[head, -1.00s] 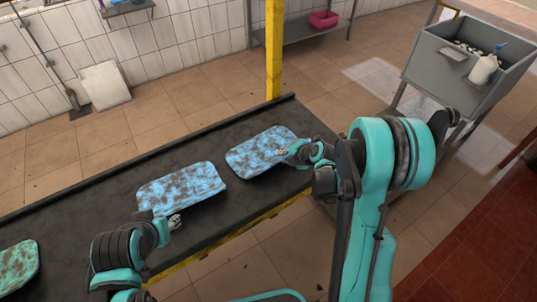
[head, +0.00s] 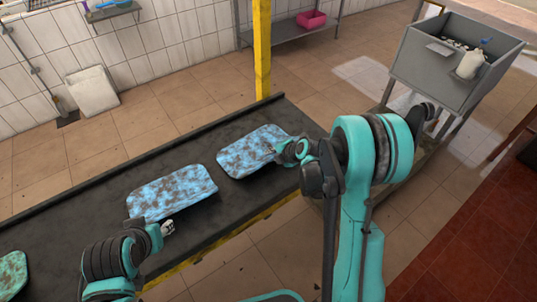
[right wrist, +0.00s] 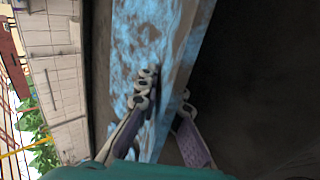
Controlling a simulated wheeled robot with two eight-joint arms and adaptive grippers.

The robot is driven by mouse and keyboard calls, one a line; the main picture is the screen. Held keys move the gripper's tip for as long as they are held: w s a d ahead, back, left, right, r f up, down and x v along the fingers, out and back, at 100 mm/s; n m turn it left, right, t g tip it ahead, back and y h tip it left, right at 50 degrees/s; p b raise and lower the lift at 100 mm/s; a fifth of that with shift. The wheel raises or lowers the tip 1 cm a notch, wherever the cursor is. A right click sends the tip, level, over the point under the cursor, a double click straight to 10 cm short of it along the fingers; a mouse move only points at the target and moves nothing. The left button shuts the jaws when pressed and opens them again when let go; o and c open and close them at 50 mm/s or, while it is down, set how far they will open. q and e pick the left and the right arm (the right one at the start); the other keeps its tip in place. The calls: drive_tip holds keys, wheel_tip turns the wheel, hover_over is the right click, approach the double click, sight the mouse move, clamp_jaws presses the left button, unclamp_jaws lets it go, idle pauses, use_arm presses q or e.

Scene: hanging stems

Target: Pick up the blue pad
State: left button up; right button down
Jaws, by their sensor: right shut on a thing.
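A blue pad with brown stains (head: 250,150) is at the right part of the dark conveyor belt (head: 105,192). My right gripper (head: 283,150) is shut on its right edge. In the right wrist view, the fingers (right wrist: 163,100) straddle the edge of this blue pad (right wrist: 150,30), one finger over its stained face. I cannot tell whether the pad is clear of the belt. A second blue stained pad (head: 170,190) lies to its left. My left gripper (head: 168,228) is close to that pad's near edge; its fingers are too small to read.
A green stained pad (head: 12,272) lies at the belt's left end. A yellow post (head: 262,50) stands behind the belt. A grey sink-like bin (head: 450,65) with a white bottle (head: 469,64) is at the right. A pink tub (head: 311,19) sits on a back shelf.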

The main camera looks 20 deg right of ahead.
drive_tip(key=r, duration=0.1)
drive_tip(key=r+p, duration=0.1)
drive_tip(key=r, duration=0.1)
drive_tip(key=d+r+p, duration=0.1)
drive_tip(key=shift+w+d+r, duration=0.1)
drive_tip(key=shift+w+r, duration=0.1)
drive_tip(key=shift+w, duration=0.05)
drive_tip(key=w+d+r+p, duration=0.1)
drive_tip(key=d+r, duration=0.1)
drive_tip(key=d, duration=0.1)
drive_tip(key=w+d+r+p, duration=0.1)
drive_tip(key=w+d+r, duration=0.1)
drive_tip(key=d, duration=0.1)
drive_tip(key=w+d+r+p, duration=0.1)
drive_tip(key=d, duration=0.2)
drive_tip(key=shift+w+d+r+p, duration=0.2)
drive_tip(key=shift+r+p, duration=0.1)
drive_tip(key=shift+r, duration=0.1)
